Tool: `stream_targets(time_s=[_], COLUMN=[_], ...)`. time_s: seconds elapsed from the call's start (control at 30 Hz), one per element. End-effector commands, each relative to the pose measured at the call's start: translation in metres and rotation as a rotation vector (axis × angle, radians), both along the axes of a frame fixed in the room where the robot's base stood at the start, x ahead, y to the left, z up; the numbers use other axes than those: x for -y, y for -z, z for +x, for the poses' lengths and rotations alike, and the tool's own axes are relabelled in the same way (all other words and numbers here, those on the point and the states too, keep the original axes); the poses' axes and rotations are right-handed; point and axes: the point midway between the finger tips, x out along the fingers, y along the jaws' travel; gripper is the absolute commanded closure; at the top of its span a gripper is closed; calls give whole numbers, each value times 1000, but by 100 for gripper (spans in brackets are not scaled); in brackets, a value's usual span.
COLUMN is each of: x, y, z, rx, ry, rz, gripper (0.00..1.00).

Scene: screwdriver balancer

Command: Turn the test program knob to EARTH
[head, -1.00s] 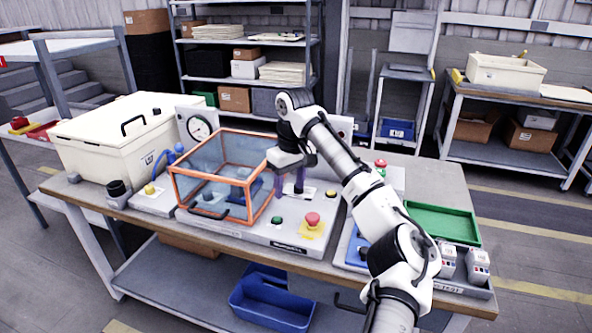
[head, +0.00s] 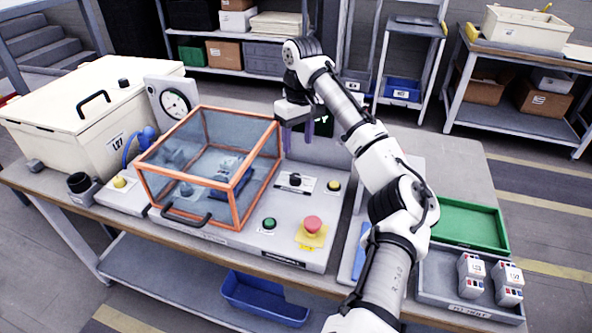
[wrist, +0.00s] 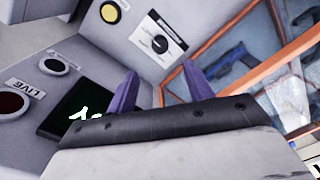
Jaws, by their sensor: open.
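The knob (head: 294,180) is a black rotary knob on a white label plate, right of the orange-framed clear box. In the wrist view the knob (wrist: 160,44) shows a white pointer line. The plate's markings are too small to read, so I cannot tell its setting. My gripper (head: 298,146) is open and empty, its purple fingers pointing down above and behind the knob, apart from it. In the wrist view my gripper (wrist: 160,70) has its two fingertips on either side below the knob's plate.
The orange-framed box (head: 210,170) stands close left of the knob. A yellow button (head: 334,185), a green button (head: 269,223) and a red mushroom button (head: 313,224) share the panel. A dark screen (wrist: 75,108) shows under my gripper. A green tray (head: 470,224) lies right.

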Motion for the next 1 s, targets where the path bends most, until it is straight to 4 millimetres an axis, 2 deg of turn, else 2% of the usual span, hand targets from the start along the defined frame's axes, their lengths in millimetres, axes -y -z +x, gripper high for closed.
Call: stream_targets(time_s=[0.03, 0.3, 0.5, 0.7, 1.0], x=[-1, -3, -4, -4, -4], y=[12, 66, 97, 113, 115], z=[-1, -3, -3, -3, -4], rx=[-4, -3, -1, 0, 1], ry=[-1, 0, 1, 0, 0], rz=[3, 1, -1, 0, -1], gripper=[48, 48, 48, 48, 50])
